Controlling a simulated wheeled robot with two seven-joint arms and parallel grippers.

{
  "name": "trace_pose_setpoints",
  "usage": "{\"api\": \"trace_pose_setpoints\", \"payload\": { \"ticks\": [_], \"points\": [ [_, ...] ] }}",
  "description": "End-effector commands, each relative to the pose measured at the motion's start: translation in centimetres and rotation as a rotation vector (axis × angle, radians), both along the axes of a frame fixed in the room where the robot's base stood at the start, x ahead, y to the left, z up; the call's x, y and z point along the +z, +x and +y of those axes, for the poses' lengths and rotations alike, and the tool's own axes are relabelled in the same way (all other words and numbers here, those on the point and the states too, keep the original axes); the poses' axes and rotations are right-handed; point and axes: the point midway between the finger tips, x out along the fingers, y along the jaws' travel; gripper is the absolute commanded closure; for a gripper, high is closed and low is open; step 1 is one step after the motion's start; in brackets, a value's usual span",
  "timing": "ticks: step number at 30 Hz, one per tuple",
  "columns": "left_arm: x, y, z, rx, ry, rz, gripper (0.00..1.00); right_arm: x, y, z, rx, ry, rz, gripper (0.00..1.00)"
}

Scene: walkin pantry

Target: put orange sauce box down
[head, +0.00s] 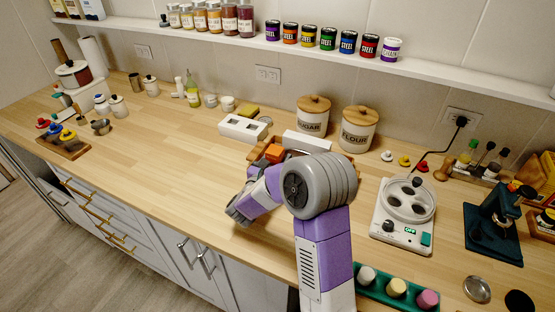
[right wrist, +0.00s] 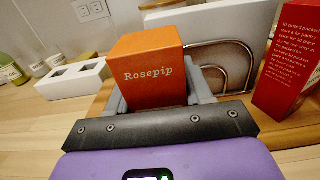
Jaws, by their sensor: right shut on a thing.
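In the head view the orange box (head: 274,153) shows just beyond my right wrist, near the back of the counter; my arm hides part of this area. The box is over or on a wooden base (right wrist: 100,103) with a curved metal wire rack (right wrist: 225,62). I cannot tell whether the box touches the base. My left gripper is not in view.
A red printed box (right wrist: 290,72) stands right of the rack. A white two-hole block (head: 243,128) is to the left. Sugar (head: 312,116) and flour (head: 357,128) canisters stand behind. A white appliance (head: 403,215) is at right.

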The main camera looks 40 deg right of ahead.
Motion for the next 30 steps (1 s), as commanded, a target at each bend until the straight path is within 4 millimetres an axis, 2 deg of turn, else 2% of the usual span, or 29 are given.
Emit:
{"api": "trace_pose_setpoints", "payload": {
  "ticks": [1,2,6,18,30],
  "points": [
    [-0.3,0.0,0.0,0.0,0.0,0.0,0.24,-0.3,0.0,0.0,0.0,0.0,0.0,0.85],
    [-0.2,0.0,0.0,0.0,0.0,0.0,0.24,-0.2,0.0,0.0,0.0,0.001,0.001,0.45],
    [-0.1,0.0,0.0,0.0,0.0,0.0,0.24,-0.2,0.0,0.0,0.0,0.001,0.001,0.24],
    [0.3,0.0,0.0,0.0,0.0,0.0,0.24,0.3,-0.1,0.3,0.002,0.001,0.002,0.24],
    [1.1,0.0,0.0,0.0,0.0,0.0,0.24,0.2,-3.1,7.9,0.006,0.001,0.003,0.24]
  ]
}}
